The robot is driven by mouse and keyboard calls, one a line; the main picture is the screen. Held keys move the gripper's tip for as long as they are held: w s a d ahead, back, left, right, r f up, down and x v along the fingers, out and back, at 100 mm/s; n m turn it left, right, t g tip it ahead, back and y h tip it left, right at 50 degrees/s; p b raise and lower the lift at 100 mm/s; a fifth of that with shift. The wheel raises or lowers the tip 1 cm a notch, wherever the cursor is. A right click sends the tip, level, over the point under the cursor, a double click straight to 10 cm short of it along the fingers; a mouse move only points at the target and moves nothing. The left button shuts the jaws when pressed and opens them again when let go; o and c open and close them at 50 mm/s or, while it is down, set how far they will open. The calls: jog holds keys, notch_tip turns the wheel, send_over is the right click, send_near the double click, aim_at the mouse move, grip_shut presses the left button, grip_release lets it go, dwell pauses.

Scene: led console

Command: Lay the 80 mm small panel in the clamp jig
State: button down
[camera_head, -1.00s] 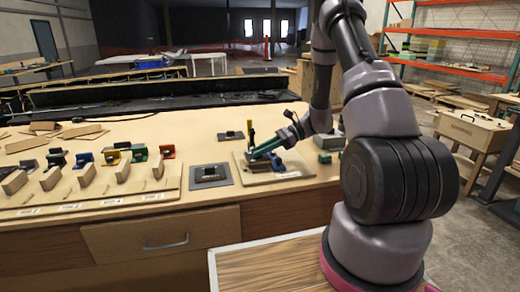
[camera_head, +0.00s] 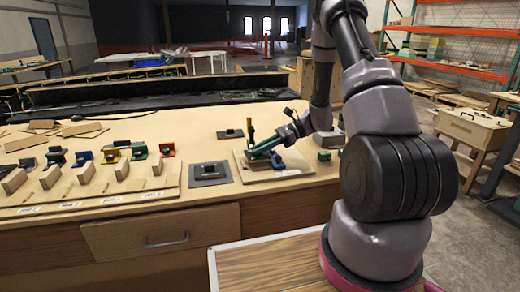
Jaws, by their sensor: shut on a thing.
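My gripper (camera_head: 272,149) is at the clamp jig, on the right part of the workbench. The clamp jig is a light board (camera_head: 241,172) with blue and yellow-black clamp parts (camera_head: 251,133) standing on it. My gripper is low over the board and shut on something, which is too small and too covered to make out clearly. A dark green piece shows at the gripper's end. I cannot tell for sure whether it is the 80 mm small panel or part of my gripper, nor whether it touches the jig.
A dark square plate (camera_head: 210,173) lies just left of the jig. Several coloured clamps and wooden blocks stand on a labelled board (camera_head: 100,196) at the left. A small dark plate (camera_head: 230,134) lies behind. A green block (camera_head: 330,141) is right of the jig.

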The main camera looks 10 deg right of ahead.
jog(key=shift+f, duration=1.15)
dwell(0.9)
jog(key=c, duration=0.7)
grip_release()
jog(key=shift+c, duration=0.2)
jog(key=shift+d, duration=0.1)
jog(key=v, duration=1)
jog(key=shift+d+r, duration=0.1)
jog(key=shift+d, duration=0.2)
